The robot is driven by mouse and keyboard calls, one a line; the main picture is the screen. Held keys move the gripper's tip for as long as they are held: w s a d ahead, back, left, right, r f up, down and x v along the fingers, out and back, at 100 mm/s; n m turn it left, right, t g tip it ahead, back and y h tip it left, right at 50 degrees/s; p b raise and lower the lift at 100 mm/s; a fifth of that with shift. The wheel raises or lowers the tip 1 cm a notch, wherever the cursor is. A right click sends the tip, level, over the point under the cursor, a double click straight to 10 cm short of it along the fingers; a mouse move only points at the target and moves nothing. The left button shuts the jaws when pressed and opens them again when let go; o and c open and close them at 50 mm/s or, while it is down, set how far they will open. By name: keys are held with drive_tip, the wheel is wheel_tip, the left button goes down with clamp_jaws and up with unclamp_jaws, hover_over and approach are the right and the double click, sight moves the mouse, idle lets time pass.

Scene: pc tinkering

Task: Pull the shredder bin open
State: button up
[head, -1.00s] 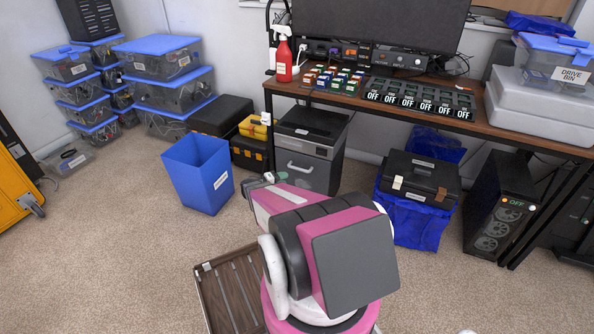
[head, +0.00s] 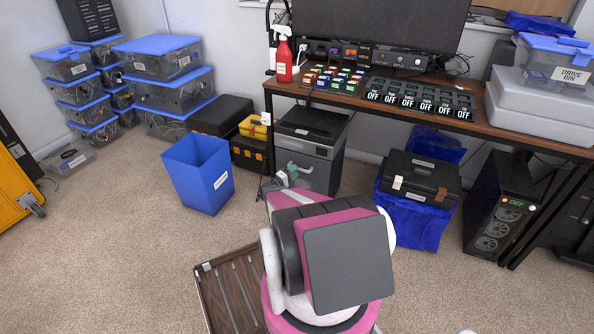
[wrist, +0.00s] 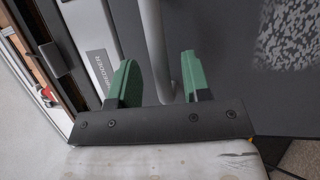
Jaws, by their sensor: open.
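The shredder (head: 312,125) stands under the left part of the desk, a dark box with a grey front bin. Its light bar handle shows in the wrist view (wrist: 154,42), where the shredder's label strip (wrist: 102,66) is at left. My gripper (head: 297,170) is at the bin front. In the wrist view its two green fingers (wrist: 160,78) are apart, with the handle bar between them. I see a gap on both sides of the bar. In the head view the fingers largely cover the handle. The bin looks shut.
A blue waste bin (head: 198,175) stands on the carpet left of the shredder, with a yellow-and-black toolbox (head: 249,150) behind it. A wooden slatted piece (head: 228,290) lies near my base.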

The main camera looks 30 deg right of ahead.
drive_tip(key=shift+x, duration=1.35)
drive_tip(key=shift+a, duration=0.1)
drive_tip(key=shift+c, duration=0.2)
